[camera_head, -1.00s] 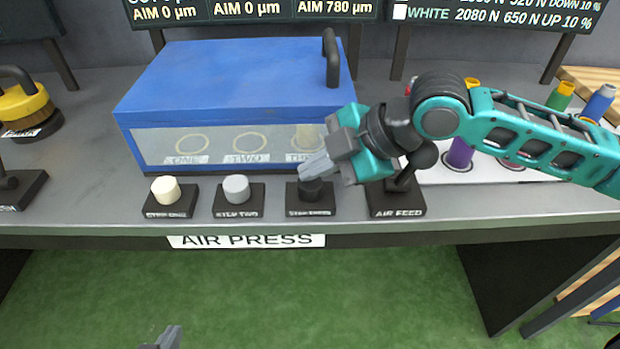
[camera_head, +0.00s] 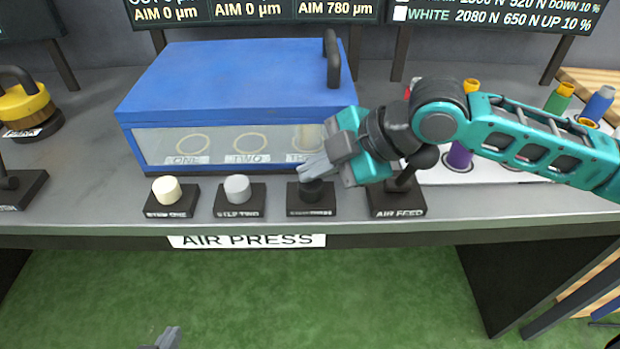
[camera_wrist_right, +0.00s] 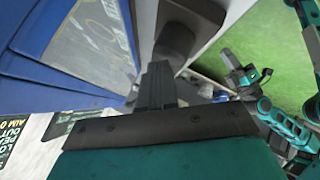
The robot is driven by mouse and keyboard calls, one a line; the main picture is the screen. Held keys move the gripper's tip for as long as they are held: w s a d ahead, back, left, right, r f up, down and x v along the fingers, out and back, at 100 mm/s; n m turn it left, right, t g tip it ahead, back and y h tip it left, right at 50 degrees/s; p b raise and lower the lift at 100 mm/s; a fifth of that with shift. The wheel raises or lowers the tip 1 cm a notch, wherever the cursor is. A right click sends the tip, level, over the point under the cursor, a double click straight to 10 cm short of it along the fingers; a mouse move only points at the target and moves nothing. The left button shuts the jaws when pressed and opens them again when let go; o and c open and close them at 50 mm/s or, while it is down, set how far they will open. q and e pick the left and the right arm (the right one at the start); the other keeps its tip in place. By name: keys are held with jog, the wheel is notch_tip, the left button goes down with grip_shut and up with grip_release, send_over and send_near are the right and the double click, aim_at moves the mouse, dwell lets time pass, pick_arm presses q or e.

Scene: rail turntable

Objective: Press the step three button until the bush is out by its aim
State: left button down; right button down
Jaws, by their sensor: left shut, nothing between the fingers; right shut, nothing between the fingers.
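The black step three button (camera_head: 312,194) stands on its dark base on the bench, third in the row before the blue air press (camera_head: 235,90). My right gripper (camera_head: 302,171) is shut and empty, its fingertips at the top of this button; whether they touch it I cannot tell. In the right wrist view the shut fingers (camera_wrist_right: 158,75) point at a dark round part (camera_wrist_right: 177,42), likely the button.
The cream step one button (camera_head: 166,189) and grey step two button (camera_head: 237,188) stand to the left. The air feed lever (camera_head: 407,178) stands close right, under my right arm. Coloured bushes (camera_head: 560,97) stand on a white board at the right.

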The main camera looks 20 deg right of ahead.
aim_at(319, 186)
jog(key=shift+s+f, duration=0.2)
jog(key=shift+f, duration=0.6)
jog(key=shift+d+r+p, duration=0.15)
jog(key=shift+r+p, duration=0.55)
jog(key=shift+p, duration=0.4)
jog(key=shift+r, duration=0.15)
jog(key=shift+d+r+p, duration=0.15)
jog(key=shift+r+p, duration=0.35)
jog(key=shift+p, duration=0.05)
notch_tip(319, 186, up, 4)
jog(key=p, duration=0.5)
jog(key=shift+r, duration=0.2)
